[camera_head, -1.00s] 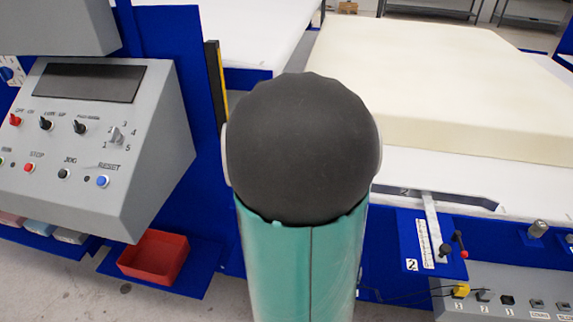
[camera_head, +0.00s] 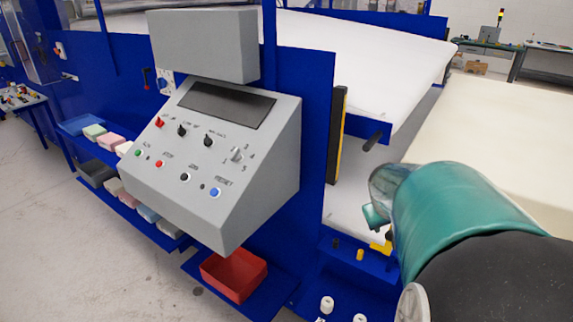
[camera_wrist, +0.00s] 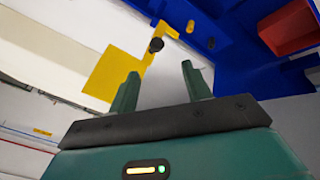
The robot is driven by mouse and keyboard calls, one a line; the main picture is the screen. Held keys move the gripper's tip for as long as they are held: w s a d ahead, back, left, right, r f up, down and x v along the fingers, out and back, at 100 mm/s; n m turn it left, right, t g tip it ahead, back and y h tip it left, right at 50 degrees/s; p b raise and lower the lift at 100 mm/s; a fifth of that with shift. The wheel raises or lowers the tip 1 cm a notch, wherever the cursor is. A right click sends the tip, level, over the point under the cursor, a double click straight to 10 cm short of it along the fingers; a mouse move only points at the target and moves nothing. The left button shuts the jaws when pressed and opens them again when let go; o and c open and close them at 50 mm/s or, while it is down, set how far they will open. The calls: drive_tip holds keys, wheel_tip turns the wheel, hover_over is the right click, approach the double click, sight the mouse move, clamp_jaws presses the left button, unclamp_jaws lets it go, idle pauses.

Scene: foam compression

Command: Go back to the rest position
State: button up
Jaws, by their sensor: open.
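My gripper (camera_wrist: 160,92) shows in the wrist view with its two green fingers apart and nothing between them. Beyond the fingers is a yellow plate (camera_wrist: 115,75) with a dark round knob (camera_wrist: 156,45); I cannot tell how far off it is. In the head view my teal and black arm fills the lower right, and the fingers cannot be made out there. The grey control panel (camera_head: 215,150) stands to the left of my arm, apart from it. A cream foam block (camera_head: 490,140) lies behind my arm at the right.
A red bin (camera_head: 234,275) sits below the panel and also shows in the wrist view (camera_wrist: 288,27). A blue upright panel (camera_head: 305,130) and a yellow-black post (camera_head: 338,135) stand between the panel and my arm. Coloured blocks (camera_head: 112,142) lie on a shelf at left. Grey floor is clear at lower left.

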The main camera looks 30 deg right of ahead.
drive_tip(key=w+a+r+n+t+y, duration=0.1)
drive_tip(key=w+a+r, duration=0.1)
drive_tip(key=a, duration=0.8)
drive_tip(key=w+a+r+n+t+y, duration=0.1)
drive_tip(key=w+a+r+t+y, duration=0.1)
drive_tip(key=a, duration=0.8)
drive_tip(key=s+a+r+n+y, duration=0.1)
drive_tip(key=s+a, duration=0.4)
drive_tip(key=a, duration=1.1)
drive_tip(key=shift+r+n+y, duration=0.2)
drive_tip(key=shift+n+y, duration=0.4)
drive_tip(key=shift+y, duration=0.3)
drive_tip(key=shift+c, duration=1.4)
